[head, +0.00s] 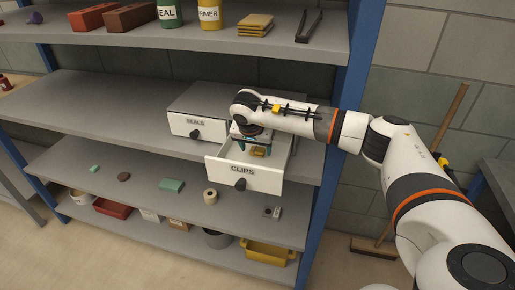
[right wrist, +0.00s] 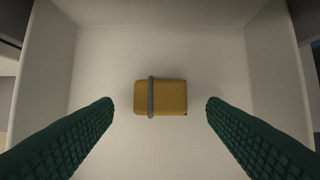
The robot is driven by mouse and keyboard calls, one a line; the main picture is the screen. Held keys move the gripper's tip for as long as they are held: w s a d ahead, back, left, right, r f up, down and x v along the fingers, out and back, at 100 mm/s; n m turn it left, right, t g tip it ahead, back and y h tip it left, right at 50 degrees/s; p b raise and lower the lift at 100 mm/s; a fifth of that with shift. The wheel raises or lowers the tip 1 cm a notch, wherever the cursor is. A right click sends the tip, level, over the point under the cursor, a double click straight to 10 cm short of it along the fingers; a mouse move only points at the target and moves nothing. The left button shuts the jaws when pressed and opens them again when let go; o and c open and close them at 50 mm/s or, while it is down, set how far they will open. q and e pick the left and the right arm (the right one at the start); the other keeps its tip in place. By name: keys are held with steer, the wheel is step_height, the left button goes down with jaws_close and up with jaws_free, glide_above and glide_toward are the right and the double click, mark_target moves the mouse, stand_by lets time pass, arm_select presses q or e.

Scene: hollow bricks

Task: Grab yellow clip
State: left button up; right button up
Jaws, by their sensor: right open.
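The yellow clip (right wrist: 170,98) lies on the floor of the open white drawer labelled CLIPS (head: 222,169). It has a grey band across it. In the head view the clip (head: 259,152) shows just below my right gripper (head: 253,148). In the right wrist view my right gripper (right wrist: 160,103) is open, with one green ridged finger on each side of the clip. Neither finger touches it. The fingers point down into the drawer. My left gripper is not in view.
The SEALS drawer (head: 183,125) beside it is closed. The upper shelf (head: 280,45) hangs above, with cans and bricks. The lower shelf (head: 140,205) holds small items and a tape roll (head: 210,197). A blue post (head: 335,150) stands to the right. A broom (head: 376,245) leans on the wall.

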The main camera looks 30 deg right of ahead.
steer(key=shift+x, duration=0.85)
steer(key=shift+r, duration=0.1)
steer(key=c, duration=1)
steer(key=shift+c, duration=0.2)
